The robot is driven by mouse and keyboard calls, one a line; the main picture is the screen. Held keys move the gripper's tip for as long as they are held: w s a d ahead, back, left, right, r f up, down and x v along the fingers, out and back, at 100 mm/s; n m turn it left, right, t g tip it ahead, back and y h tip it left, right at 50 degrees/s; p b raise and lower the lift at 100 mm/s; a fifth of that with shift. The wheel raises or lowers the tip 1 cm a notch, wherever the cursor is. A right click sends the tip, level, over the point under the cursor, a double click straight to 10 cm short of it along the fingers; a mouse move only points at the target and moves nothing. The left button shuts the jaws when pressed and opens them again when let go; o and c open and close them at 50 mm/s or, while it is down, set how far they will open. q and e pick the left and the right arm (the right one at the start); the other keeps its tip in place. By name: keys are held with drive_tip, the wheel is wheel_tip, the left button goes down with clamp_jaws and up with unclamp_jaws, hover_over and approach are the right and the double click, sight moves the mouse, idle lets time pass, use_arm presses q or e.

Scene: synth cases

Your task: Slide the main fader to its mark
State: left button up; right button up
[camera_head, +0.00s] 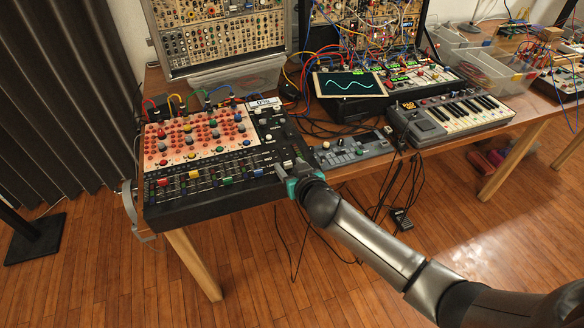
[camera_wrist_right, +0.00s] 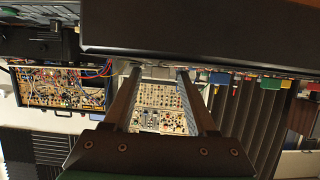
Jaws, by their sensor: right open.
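The black mixer (camera_head: 215,206) lies at the table's left front corner, with a row of faders with coloured caps along its front part. Coloured caps (camera_wrist_right: 270,82) line the mixer's edge there. My left gripper is out of view.
A small grey device (camera_head: 352,150) lies right of the mixer, and a keyboard synth (camera_head: 462,114) stands further right. A tablet with a wave trace (camera_head: 349,84) stands behind. Cables hang over the table's front edge. Open floor lies in front.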

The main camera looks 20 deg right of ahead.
drive_tip(key=p+v, duration=0.3)
drive_tip(key=v, duration=1.2)
drive_tip(key=shift+p, duration=0.3)
drive_tip(key=shift+s, duration=0.1)
drive_tip(key=s+d+f+n+g, duration=0.1)
drive_tip(key=s+d+f+g, duration=0.3)
drive_tip(key=f, duration=0.8)
drive_tip(key=s+a+f+g, duration=0.1)
drive_tip(key=s+f+g, duration=0.1)
drive_tip(key=s+f, duration=0.8)
drive_tip(key=s+f+g, duration=0.3)
drive_tip(key=s+f, duration=0.5)
drive_tip(key=s, duration=0.3)
drive_tip(key=s+a+f+n+g, duration=0.1)
drive_tip(key=s+f+g, duration=0.2)
drive_tip(key=s+f, duration=0.6)
drive_tip(key=shift+s+a+g, duration=0.15)
drive_tip(key=shift+s+g, duration=0.15)
drive_tip(key=shift+s, duration=0.75)
